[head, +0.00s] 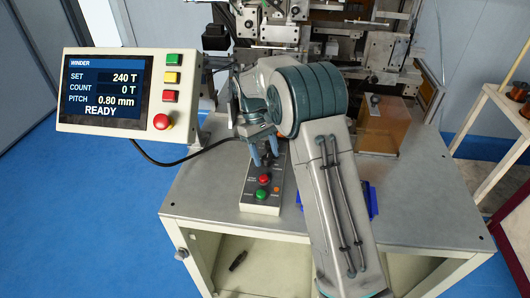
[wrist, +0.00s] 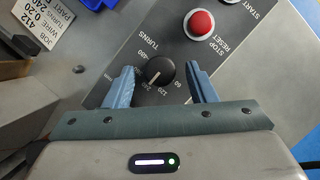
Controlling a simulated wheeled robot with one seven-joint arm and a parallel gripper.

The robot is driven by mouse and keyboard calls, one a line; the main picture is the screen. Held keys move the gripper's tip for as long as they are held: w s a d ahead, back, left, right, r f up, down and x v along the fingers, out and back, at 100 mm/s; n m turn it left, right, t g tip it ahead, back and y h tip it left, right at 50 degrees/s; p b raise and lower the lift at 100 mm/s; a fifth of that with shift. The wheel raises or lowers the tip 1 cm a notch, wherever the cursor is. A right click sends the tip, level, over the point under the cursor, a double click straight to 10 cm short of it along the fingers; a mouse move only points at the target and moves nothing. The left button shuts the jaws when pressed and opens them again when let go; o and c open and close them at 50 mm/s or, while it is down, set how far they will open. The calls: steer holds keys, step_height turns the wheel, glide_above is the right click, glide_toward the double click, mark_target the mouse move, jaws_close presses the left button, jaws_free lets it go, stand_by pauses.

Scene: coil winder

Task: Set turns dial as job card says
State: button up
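The black turns dial (wrist: 154,75) is on the grey control box (head: 262,205), and its white pointer line slants to the lower left in the wrist view, near the 240 side of the scale. My gripper (wrist: 163,88) is open, with one blue finger on each side of the dial and a small gap visible on both sides. In the head view my gripper (head: 264,152) is low over the back of the box and mostly hides the dial. The job card (wrist: 42,22) at the upper left of the wrist view is partly cut off; 412, 0.20 and 240 can be read.
The winder screen (head: 103,91) reads SET 240 T, COUNT 0 T, PITCH 0.80 mm, READY. The red stop/reset button (wrist: 199,24) is close to the dial. A blue holder (head: 373,203) is right of my arm. The winding machine (head: 375,50) stands behind.

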steer(key=shift+r, duration=0.1)
steer(key=v, duration=1.3)
steer(key=shift+w+r+b, duration=0.15)
steer(key=shift+r+b, duration=0.1)
steer(key=shift+b, duration=0.05)
step_height(320, 180, up, 6)
steer(key=m+t+y, duration=0.1)
steer(key=m+t, duration=0.1)
glide_above(275, 167)
steer(key=s+d+m+t, duration=0.15)
steer(key=s+d, duration=0.25)
steer(key=s, duration=0.4)
steer(key=s+d+f+m+t, duration=0.1)
steer(key=s+d+f+t, duration=0.1)
steer(key=s, duration=0.6)
steer(key=s+d+f+m+t+y, duration=0.1)
steer(key=s+d+f+m+t, duration=0.1)
steer(key=s+f, duration=0.3)
steer(key=s+d, duration=0.1)
steer(key=s, duration=0.3)
steer(key=shift+s, duration=0.3)
